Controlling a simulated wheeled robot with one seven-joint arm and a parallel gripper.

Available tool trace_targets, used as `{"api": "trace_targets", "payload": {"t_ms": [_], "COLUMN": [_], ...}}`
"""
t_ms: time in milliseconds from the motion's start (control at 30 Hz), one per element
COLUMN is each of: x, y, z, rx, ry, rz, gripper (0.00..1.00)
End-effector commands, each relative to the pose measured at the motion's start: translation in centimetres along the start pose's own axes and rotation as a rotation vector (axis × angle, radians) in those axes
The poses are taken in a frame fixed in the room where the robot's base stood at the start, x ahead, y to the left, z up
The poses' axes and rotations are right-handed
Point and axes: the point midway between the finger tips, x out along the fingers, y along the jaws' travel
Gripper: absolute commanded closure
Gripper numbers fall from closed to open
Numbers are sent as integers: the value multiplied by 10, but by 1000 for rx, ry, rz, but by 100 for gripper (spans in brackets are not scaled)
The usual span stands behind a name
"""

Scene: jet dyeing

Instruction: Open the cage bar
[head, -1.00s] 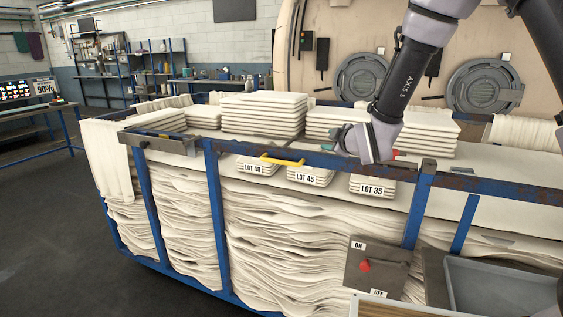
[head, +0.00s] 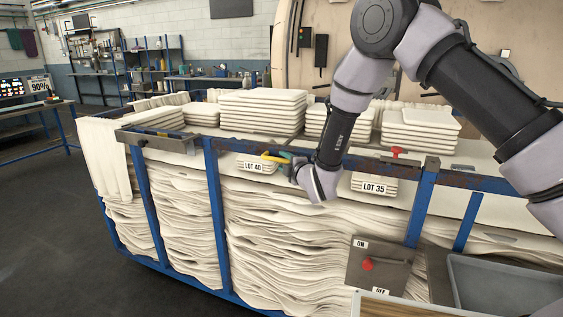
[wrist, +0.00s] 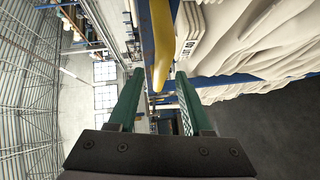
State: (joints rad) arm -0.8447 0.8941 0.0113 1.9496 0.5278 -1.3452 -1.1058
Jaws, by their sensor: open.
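The cage bar (head: 232,150) is a blue rail along the top front of a cage full of cream cloth, lying level across the cage. A yellow handle (head: 272,157) is fixed on it, and my arm partly hides its right end. My gripper (head: 286,164) is at the right end of the handle. In the wrist view the yellow handle (wrist: 161,45) lies ahead, between the lines of the two green fingers (wrist: 157,88). The fingers are apart and no contact with the handle shows.
Folded cloth stacks (head: 262,112) stand behind the bar. A red knob (head: 397,151) sits on the rail to the right. A switch box (head: 378,266) and a grey tray (head: 505,288) are at the lower right. The floor (head: 45,230) at left is clear.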

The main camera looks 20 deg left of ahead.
Motion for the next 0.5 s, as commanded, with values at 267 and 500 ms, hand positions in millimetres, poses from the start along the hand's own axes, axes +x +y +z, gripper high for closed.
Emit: {"api": "trace_targets", "payload": {"t_ms": [267,500], "x": [20,20], "y": [0,0], "z": [0,0], "rx": [1,1], "ry": [0,0], "rz": [0,0], "gripper": [50,54]}}
